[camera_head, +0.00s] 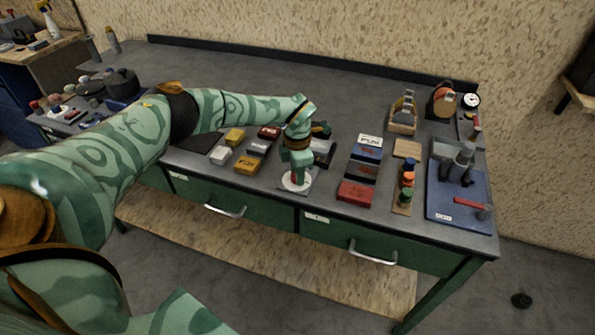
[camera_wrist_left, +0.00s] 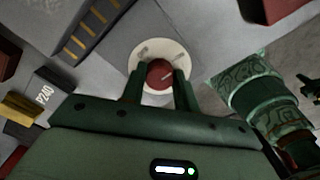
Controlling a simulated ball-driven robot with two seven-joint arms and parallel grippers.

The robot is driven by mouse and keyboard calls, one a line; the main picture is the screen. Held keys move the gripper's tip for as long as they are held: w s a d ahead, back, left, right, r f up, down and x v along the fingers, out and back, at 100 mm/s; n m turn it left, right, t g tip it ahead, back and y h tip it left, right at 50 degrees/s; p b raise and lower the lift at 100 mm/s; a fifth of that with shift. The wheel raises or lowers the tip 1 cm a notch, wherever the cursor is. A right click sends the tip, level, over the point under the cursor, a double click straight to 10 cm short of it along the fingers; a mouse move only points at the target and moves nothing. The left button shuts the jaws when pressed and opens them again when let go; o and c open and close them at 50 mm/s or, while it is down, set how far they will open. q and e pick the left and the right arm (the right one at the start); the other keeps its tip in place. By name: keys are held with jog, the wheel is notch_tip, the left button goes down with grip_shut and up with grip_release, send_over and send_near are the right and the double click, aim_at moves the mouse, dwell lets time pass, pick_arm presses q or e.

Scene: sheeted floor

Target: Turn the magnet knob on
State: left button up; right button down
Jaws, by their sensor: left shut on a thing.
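The magnet knob (camera_wrist_left: 160,73) is a round red knob with a pale line across its face, set on a white round plate (camera_wrist_left: 146,50). The plate also shows near the bench's front edge in the head view (camera_head: 290,185). My left gripper (camera_head: 297,176) points down over it. In the left wrist view, the fingers of my left gripper (camera_wrist_left: 160,84) stand on both sides of the knob and are shut on it. In the head view the gripper hides the knob. My right gripper is not in view.
Yellow, white, and red boxes (camera_head: 247,165) lie left of the gripper. Farther right are a wooden strip with coloured knobs (camera_head: 402,207) and a blue board with a grey device (camera_head: 444,205).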

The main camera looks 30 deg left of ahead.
pick_arm(q)
jog(key=o, duration=1)
notch_tip(320, 180, up, 16)
jog(key=p, duration=0.3)
jog(key=shift+r, duration=0.2)
